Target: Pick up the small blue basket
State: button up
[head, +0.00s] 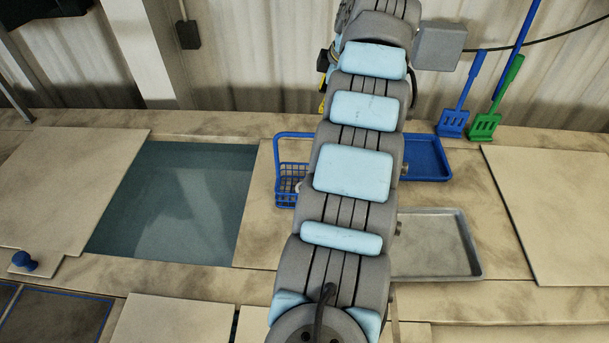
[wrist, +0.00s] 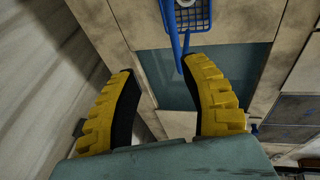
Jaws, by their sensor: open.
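The small blue basket (head: 287,187) stands on the tan worktop just right of an open water tank, partly hidden behind my arm in the head view. Its handle rises above it. In the wrist view the basket (wrist: 201,20) is at the top edge, cut off, and its handle reaches down toward the gap between my fingers, close to the right fingertip. A pale round thing lies in the basket. My gripper (wrist: 160,68) has its yellow fingers spread, with nothing held between them. The head view does not clearly show the gripper behind my arm.
The water tank (head: 175,205) lies open left of the basket, with a cover panel (head: 65,185) beyond it. A blue tray (head: 428,158) and a grey tray (head: 440,245) are right of my arm. Blue (head: 455,120) and green (head: 487,125) slotted paddles lean against the back wall.

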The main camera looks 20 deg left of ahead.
notch_tip(320, 180, up, 3)
jog(key=s+d+g+y, duration=0.1)
jog(key=b, duration=0.1)
send_near(305, 133)
jog(key=x, duration=0.5)
jog(key=shift+w+a, duration=0.15)
jog(key=shift+a, duration=0.05)
jog(key=shift+p+x, duration=0.6)
jog(key=shift+x, duration=1)
jog(key=shift+p+x, duration=0.4)
jog(key=shift+x, duration=0.65)
jog(key=shift+d+f, duration=0.1)
jog(key=shift+f, duration=0.1)
jog(key=shift+f+b, duration=0.3)
jog(key=shift+b, duration=0.3)
grip_shut()
